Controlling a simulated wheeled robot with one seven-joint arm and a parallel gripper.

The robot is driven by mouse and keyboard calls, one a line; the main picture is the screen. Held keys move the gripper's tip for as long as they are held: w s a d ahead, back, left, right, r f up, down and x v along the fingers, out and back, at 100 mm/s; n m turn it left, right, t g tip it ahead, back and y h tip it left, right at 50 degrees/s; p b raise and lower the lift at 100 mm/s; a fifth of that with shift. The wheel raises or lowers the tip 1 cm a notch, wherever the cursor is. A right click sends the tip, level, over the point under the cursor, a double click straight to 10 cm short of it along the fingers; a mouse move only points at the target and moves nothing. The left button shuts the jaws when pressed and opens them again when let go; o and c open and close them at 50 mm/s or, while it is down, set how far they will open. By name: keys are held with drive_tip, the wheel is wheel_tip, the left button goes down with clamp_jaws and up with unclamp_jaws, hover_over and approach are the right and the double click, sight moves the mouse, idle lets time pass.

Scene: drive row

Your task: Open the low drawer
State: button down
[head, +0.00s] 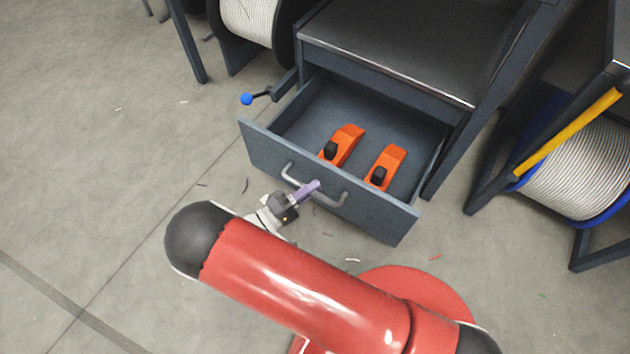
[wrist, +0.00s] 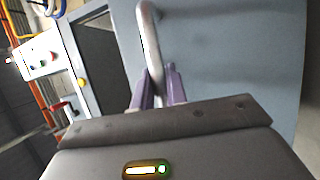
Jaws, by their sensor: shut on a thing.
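The low drawer (head: 325,184) is a grey-blue drawer under a dark-topped cabinet, and it stands pulled out with its inside showing. A bent grey bar handle (head: 331,200) is fixed across its front. My gripper (head: 314,187) has purple fingers and is shut on the handle near its middle. In the wrist view the handle bar (wrist: 150,40) runs down between the purple fingers (wrist: 160,88), with the drawer front (wrist: 230,50) behind it. Two orange tools with black knobs, a left one (head: 348,137) and a right one (head: 391,157), lie in the drawer.
Cable reels stand at the top (head: 250,20) and the right (head: 590,165), the right one beside a yellow bar (head: 568,133). Concrete floor (head: 90,150) at the left is mostly clear.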

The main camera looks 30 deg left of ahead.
drive_tip(key=shift+s, duration=0.1)
drive_tip(key=c, duration=1.4)
unclamp_jaws()
drive_tip(key=v, duration=0.7)
drive_tip(key=shift+s+a+f, duration=0.15)
drive_tip(key=shift+s+a, duration=0.05)
drive_tip(key=shift+s, duration=0.1)
